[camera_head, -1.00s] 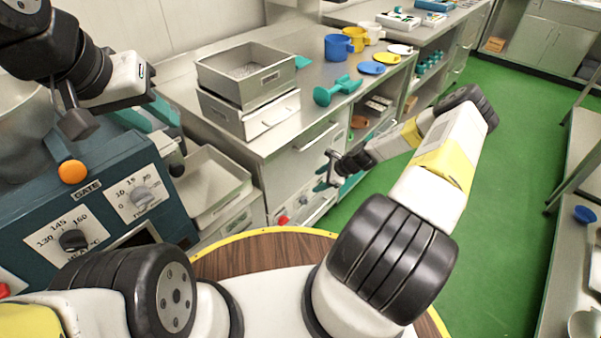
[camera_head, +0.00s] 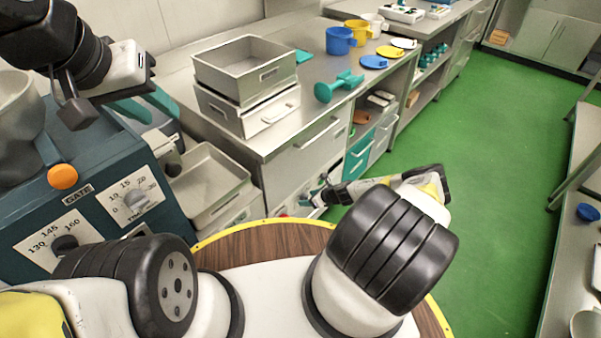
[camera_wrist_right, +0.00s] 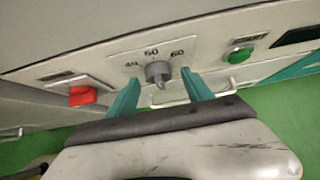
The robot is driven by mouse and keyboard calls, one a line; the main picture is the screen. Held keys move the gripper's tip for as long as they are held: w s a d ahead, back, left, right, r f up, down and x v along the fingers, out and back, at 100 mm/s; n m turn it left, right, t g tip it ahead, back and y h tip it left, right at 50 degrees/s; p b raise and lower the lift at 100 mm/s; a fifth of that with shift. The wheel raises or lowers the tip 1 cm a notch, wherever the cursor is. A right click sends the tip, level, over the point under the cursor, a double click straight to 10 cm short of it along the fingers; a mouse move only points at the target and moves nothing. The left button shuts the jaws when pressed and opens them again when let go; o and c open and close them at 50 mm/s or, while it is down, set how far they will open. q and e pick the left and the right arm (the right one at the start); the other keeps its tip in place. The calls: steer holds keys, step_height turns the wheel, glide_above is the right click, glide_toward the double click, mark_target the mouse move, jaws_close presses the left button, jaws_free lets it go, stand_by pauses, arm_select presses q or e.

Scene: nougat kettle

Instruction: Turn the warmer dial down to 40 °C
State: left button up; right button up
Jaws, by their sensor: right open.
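The warmer dial is a grey knob (camera_wrist_right: 158,72) on a pale panel marked 40, 50 and 60, seen in the right wrist view. I cannot clearly tell which mark it points at. My right gripper (camera_wrist_right: 162,98) is open, its teal fingers apart on either side of the knob's lower part in that view; contact cannot be made out. In the head view my right gripper (camera_head: 314,196) is low at the steel cabinet front, and the dial is hidden. My left gripper (camera_head: 148,106) is open and empty above the blue machine at the upper left.
A red switch (camera_wrist_right: 82,95) is left of the dial and a green start button (camera_wrist_right: 240,55) is right of it. The blue machine (camera_head: 110,165) has its own dials. Steel trays (camera_head: 245,75) stand on the counter. Green floor (camera_head: 480,160) is clear at right.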

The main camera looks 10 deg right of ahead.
steer(key=shift+w+a+f, duration=0.2)
steer(key=shift+w+f, duration=0.05)
steer(key=shift+f, duration=0.1)
steer(key=shift+c, duration=0.5)
jaws_close()
steer(key=shift+a+h, duration=0.1)
steer(key=shift+h, duration=0.2)
steer(key=n+t+h, duration=0.1)
steer(key=t, duration=0.1)
steer(key=n+t+h, duration=0.1)
steer(key=n+h, duration=0.1)
steer(key=n+t+h, duration=0.1)
steer(key=t, duration=0.1)
steer(key=shift+s+a+f+t+h, duration=0.1)
steer(key=shift+s+a+t+h, duration=0.2)
steer(key=shift+h, duration=0.1)
